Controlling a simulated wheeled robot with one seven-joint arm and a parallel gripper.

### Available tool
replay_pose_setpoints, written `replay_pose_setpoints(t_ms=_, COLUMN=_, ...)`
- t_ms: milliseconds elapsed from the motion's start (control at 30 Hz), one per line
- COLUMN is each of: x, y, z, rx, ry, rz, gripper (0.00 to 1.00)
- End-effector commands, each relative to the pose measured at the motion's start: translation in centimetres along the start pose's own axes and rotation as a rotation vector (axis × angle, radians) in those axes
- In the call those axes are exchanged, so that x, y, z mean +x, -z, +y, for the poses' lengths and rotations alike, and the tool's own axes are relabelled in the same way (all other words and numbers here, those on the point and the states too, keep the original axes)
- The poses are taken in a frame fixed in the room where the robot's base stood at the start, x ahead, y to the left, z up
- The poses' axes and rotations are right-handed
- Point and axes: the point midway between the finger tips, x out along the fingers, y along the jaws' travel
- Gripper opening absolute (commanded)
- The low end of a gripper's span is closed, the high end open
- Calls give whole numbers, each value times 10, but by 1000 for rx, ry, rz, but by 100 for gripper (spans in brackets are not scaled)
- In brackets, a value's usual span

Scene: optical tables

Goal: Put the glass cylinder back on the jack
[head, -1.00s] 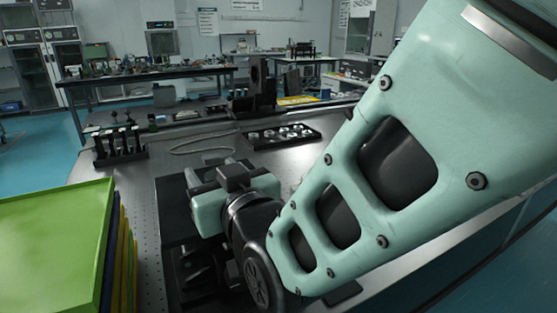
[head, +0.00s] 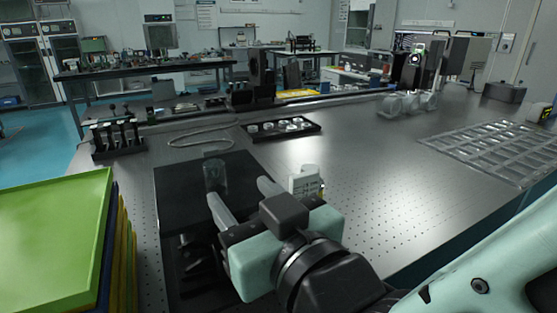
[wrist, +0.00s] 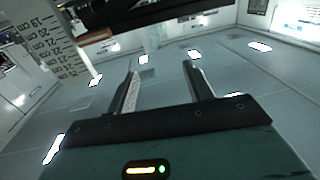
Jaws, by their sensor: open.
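The glass cylinder (head: 214,174), dark and see-through, stands upright and appears to be on the black top plate of the jack (head: 178,192). The jack's dark lower parts show below the plate, partly hidden by my arm. My gripper (head: 238,188) is open and empty, its two fingers pointing away from me. The left fingertip is just in front of the cylinder in the head view; the right fingertip is to the cylinder's right. Both fingers show apart in the wrist view (wrist: 162,68), with nothing clearly between them.
A small white block (head: 305,180) is just right of my gripper. A green-topped stack (head: 55,240) stands at left. A post rack (head: 118,140), a cable loop (head: 200,138) and a black tray (head: 282,128) lie behind. A metal grid (head: 495,150) lies right; the table between is clear.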

Motion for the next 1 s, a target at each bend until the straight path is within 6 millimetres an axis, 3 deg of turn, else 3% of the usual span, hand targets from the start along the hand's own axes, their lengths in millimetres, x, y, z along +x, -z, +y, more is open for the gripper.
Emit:
replay_pose_setpoints(t_ms=167, x=-3, y=-10, z=5, rx=15, ry=10, rz=-68, gripper=51)
replay_pose_setpoints(t_ms=333, x=-4, y=-46, z=17, rx=59, ry=56, rz=-317, gripper=51)
replay_pose_setpoints(t_ms=467, x=-21, y=-76, z=29, rx=86, ry=97, rz=-560, gripper=51)
replay_pose_setpoints(t_ms=700, x=-87, y=-117, z=63, rx=83, ry=125, rz=-1025, gripper=51)
replay_pose_setpoints(t_ms=900, x=-154, y=-128, z=97, rx=51, ry=81, rz=-1359, gripper=51)
replay_pose_setpoints(t_ms=1000, x=-176, y=-128, z=108, rx=37, ry=57, rz=-1464, gripper=51)
